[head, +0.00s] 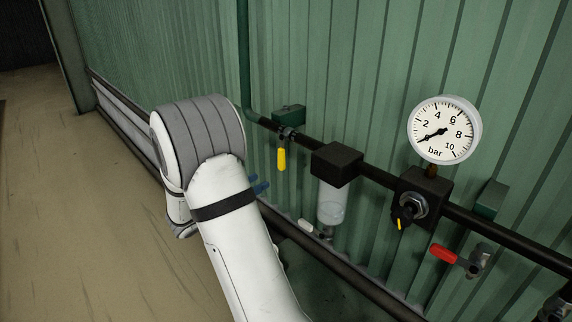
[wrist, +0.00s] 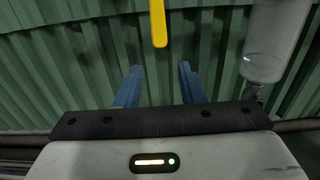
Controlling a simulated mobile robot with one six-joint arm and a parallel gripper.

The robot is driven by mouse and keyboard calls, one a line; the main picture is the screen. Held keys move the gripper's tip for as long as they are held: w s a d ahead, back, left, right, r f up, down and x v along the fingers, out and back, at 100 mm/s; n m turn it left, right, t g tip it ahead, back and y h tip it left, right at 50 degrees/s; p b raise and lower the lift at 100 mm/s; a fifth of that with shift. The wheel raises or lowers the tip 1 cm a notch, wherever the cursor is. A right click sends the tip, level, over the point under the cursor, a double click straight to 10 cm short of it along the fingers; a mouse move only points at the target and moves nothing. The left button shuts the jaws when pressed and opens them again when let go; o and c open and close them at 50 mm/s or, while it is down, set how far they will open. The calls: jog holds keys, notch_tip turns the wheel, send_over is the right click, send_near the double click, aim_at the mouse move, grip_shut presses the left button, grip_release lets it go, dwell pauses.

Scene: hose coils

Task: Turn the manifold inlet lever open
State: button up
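A yellow lever (head: 281,159) hangs straight down from a valve where the green pipe meets the dark pipe on the wall. It also shows at the top of the wrist view (wrist: 158,24); its upper end is cut off there. My gripper (wrist: 158,84) has two blue fingers spread apart with nothing between them. The lever lines up with the gap, beyond the fingertips, and appears apart from them. In the head view, the blue fingertips (head: 260,185) show past my arm, below and left of the lever; the rest of the gripper is hidden.
A filter with a clear bowl (head: 332,203) hangs right of the yellow lever. A lower dark pipe runs along the wall. Open floor (head: 90,220) lies left.

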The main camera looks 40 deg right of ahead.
aim_at(281, 152)
jog(key=d, duration=0.7)
jog(key=shift+w+d, duration=0.3)
jog(key=shift+d, duration=0.05)
jog(key=shift+d, duration=0.2)
